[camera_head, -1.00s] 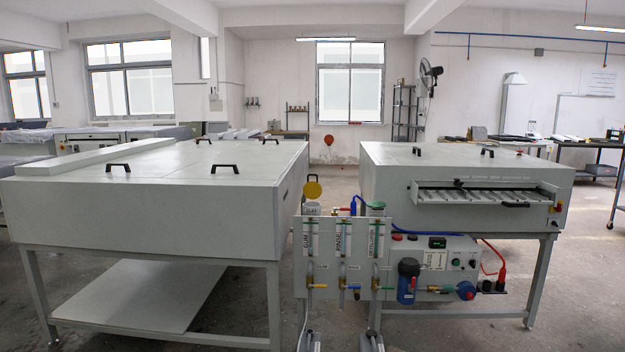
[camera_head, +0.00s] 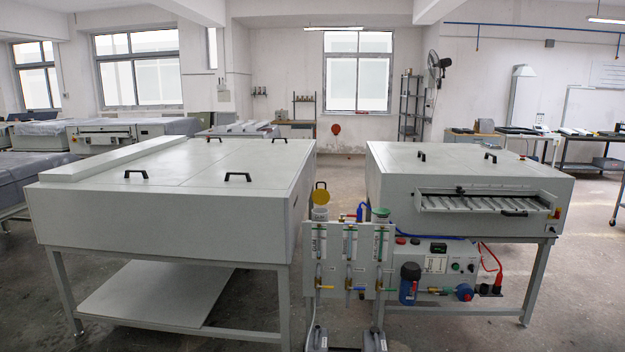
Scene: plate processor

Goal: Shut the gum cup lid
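The gum cup (camera_head: 320,213) is a small pale cup at the top left of the grey panel (camera_head: 338,268) between the two machines. Its yellow round lid (camera_head: 320,194) stands raised above the cup, open. The label GUM is on the panel below it. A second cup with a green lid (camera_head: 381,213) is at the panel's top right, and its lid looks down. My gripper is not in view.
A large grey machine (camera_head: 160,215) on legs stands at the left. A smaller grey machine (camera_head: 470,180) stands at the right. Valves, a blue filter (camera_head: 409,285) and hoses sit low near the panel. Bare floor lies between the machines.

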